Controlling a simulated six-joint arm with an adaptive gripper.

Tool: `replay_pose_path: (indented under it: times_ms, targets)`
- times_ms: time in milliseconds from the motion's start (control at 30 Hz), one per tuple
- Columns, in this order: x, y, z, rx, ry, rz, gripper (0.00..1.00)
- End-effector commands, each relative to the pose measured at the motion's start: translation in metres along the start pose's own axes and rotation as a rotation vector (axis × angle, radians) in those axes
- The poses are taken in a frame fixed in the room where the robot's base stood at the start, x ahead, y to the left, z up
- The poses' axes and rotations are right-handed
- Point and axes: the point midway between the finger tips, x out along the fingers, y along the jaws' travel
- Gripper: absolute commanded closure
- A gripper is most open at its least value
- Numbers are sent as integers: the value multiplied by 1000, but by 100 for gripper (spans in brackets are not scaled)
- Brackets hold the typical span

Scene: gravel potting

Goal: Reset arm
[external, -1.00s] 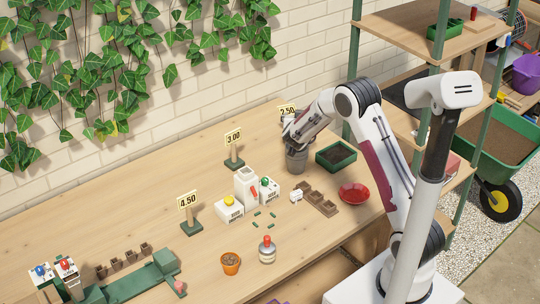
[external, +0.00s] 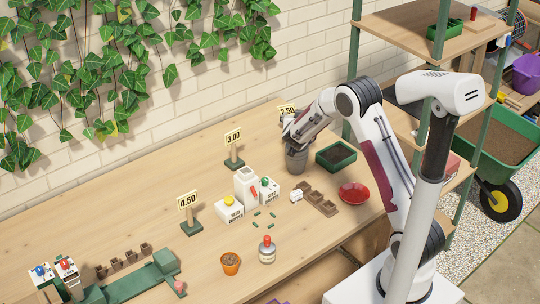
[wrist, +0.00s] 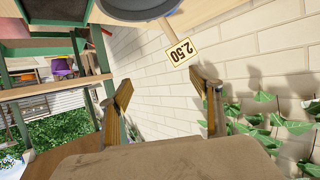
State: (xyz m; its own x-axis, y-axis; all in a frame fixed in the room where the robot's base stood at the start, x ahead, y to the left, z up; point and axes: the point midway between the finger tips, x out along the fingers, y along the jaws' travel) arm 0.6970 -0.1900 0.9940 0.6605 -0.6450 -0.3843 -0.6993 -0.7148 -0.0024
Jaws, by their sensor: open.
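My gripper (external: 287,137) hangs at the back of the workbench, by the 2.50 price sign (external: 287,110) and close above the grey pot (external: 297,158). In the wrist view its two fingers (wrist: 165,94) are spread wide with nothing between them. The 2.50 sign (wrist: 181,52) shows beyond the fingers, against the brick wall. A dark grey round rim (wrist: 138,10) is cut off at the top of the wrist view. The external view does not clearly show the fingertips.
White dispensers (external: 246,187), a terracotta pot (external: 230,263) and a red-topped bottle (external: 267,249) stand nearer. Green shelves (external: 420,45) rise at the right.

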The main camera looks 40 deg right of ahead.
Motion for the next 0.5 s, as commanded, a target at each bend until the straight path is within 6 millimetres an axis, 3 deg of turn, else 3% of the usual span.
replay_pose_path:
  times_ms: [267,500]
  targets:
    - [-25,-19,-22,14,-20,-105,36]
    - [-71,-42,-46,17,-63,-258,36]
